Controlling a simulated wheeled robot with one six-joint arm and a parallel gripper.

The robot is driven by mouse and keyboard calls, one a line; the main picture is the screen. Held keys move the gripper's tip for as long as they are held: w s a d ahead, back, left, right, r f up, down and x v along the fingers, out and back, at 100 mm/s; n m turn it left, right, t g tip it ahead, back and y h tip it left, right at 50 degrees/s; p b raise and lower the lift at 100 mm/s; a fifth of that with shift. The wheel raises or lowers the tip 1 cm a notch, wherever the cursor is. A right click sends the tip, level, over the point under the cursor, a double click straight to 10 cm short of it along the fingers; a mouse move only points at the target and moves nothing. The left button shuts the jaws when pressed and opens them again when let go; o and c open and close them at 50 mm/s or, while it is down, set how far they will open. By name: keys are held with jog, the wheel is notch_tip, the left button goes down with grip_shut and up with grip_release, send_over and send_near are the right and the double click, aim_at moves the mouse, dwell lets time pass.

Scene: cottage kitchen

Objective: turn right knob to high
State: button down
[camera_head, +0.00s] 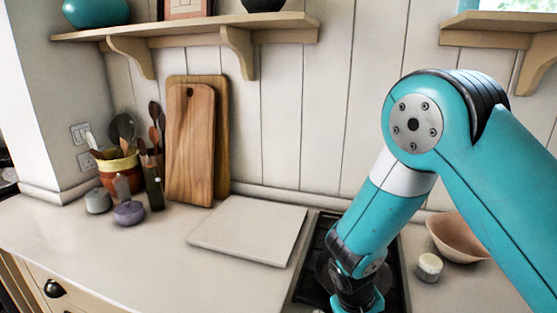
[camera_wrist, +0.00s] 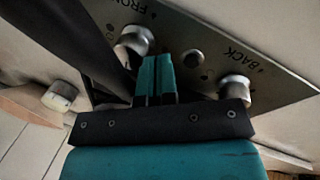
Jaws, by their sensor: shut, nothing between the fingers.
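In the wrist view, a metal control panel (camera_wrist: 185,30) carries two silver knobs. The knob by the FRONT label (camera_wrist: 135,38) is at upper left, and the knob by the BACK label (camera_wrist: 235,88) is at right. The labels look upside down, and I cannot read any knob setting. My gripper (camera_wrist: 155,62) is shut and empty, its teal fingertips between the knobs and nearer the FRONT one. Contact with that knob cannot be told. In the head view, my arm reaches down over the black hob (camera_head: 308,287); the knobs are not visible there.
A pale board (camera_head: 248,230) lies left of the hob. A small white pot (camera_head: 429,267) and a pinkish bowl (camera_head: 458,238) stand to its right. Wooden boards (camera_head: 190,145) lean at the wall beside a utensil pot (camera_head: 118,172). The left counter front is clear.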

jog(key=shift+d, duration=0.2)
dwell(0.3)
jog(key=shift+s, duration=0.7)
jog(key=shift+s+d, duration=0.1)
jog(key=shift+s, duration=0.1)
jog(key=shift+s+d, duration=0.15)
jog(key=shift+s, duration=0.15)
dwell(0.3)
jog(key=shift+s+a, duration=0.2)
jog(key=shift+a, duration=0.1)
notch_tip(320, 180, up, 6)
jog(key=p, duration=0.5)
